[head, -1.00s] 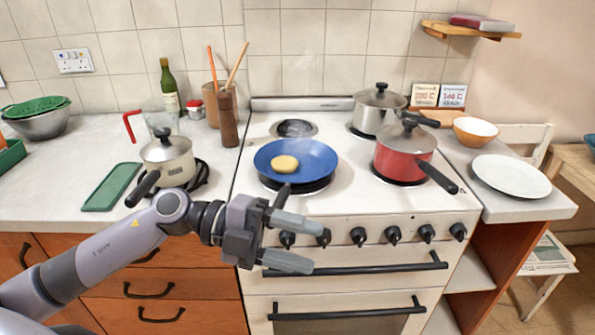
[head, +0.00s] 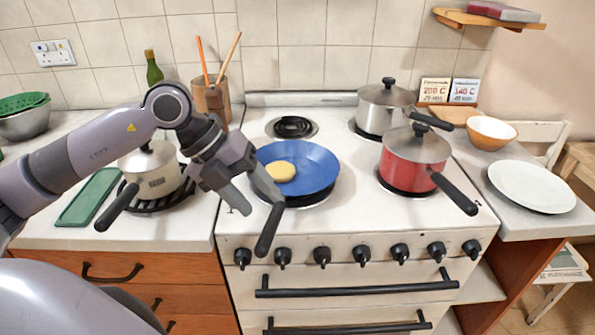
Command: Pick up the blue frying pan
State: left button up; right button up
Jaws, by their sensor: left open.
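The blue frying pan (head: 316,170) sits on the front left burner of the white stove. A round yellow piece of food (head: 280,171) lies in it. Its black handle (head: 269,230) points toward the front edge of the stove, past the knobs' top. My left gripper (head: 257,197) is open, pointing down and right, just above and left of the handle. One finger overlaps the pan's left rim in the picture; I cannot tell whether it touches. Nothing is between the fingers that I can make out. My right gripper is not in view.
A red saucepan (head: 412,170) with a long black handle stands right of the pan, and a steel pot (head: 384,112) behind it. A cream saucepan (head: 155,182) stands on the left counter below my arm. A white plate (head: 531,186) lies on the right counter.

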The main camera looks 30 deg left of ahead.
aim_at(270, 218)
pick_arm(q)
jog(key=x, duration=0.2)
jog(key=p+x, duration=0.1)
jog(key=x, duration=0.1)
jog(key=s+x, duration=0.1)
jog(key=x, duration=0.1)
jog(key=shift+w+f, duration=0.15)
jog(key=shift+f, duration=0.35)
grip_shut()
jog(key=shift+w+r, duration=0.1)
jog(key=shift+r, duration=0.05)
